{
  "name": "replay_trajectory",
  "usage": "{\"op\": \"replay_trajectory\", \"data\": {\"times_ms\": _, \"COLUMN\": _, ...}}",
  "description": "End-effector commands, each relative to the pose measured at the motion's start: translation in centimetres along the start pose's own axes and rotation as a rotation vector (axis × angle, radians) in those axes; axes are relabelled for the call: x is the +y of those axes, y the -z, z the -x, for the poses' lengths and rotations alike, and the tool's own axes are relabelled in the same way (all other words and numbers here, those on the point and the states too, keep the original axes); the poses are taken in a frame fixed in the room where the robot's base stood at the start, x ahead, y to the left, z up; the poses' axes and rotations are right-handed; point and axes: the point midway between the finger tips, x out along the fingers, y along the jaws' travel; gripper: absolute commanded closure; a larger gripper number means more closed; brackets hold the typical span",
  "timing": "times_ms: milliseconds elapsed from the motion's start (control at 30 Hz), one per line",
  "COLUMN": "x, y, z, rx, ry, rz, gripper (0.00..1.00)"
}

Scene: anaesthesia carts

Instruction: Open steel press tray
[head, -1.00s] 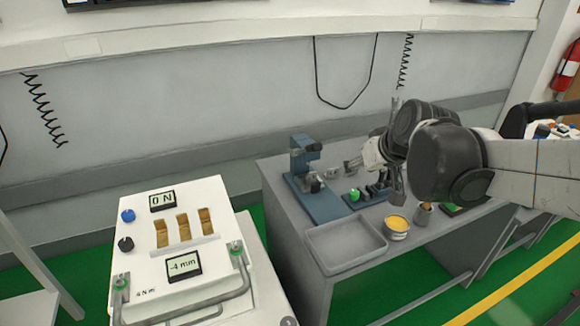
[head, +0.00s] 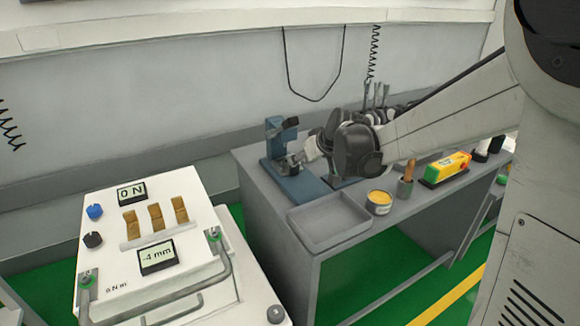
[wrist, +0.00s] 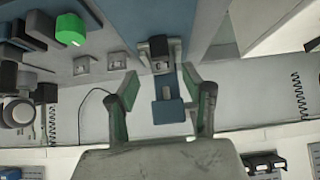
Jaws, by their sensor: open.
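A blue press (head: 283,150) with a dark head stands at the back left of the grey bench. I cannot clearly make out a separate steel press tray.
A shallow grey tray (head: 328,246) lies at the bench's front left. A yellow-filled tin (head: 379,202), a brush pot (head: 405,185) and a yellow-green box (head: 446,168) stand to its right. A white cart (head: 105,240) with displays and a handle stands left of the bench.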

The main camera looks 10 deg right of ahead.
Motion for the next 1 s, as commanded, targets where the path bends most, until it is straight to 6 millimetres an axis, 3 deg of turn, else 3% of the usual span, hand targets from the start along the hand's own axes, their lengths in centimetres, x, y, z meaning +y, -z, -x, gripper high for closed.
{"op": "replay_trajectory", "data": {"times_ms": 200, "x": 0.0, "y": -0.1, "z": -4.2, "rx": 0.000, "ry": 0.000, "rz": 0.001, "gripper": 0.56}}
{"op": "replay_trajectory", "data": {"times_ms": 433, "x": 0.0, "y": -0.1, "z": -7.2, "rx": 0.000, "ry": 0.000, "rz": 0.000, "gripper": 0.56}}
{"op": "replay_trajectory", "data": {"times_ms": 900, "x": 0.0, "y": 0.0, "z": -8.2, "rx": 0.000, "ry": -0.001, "rz": 0.000, "gripper": 0.56}}
{"op": "replay_trajectory", "data": {"times_ms": 1000, "x": 0.0, "y": 0.0, "z": -8.1, "rx": 0.000, "ry": -0.001, "rz": 0.000, "gripper": 0.69}}
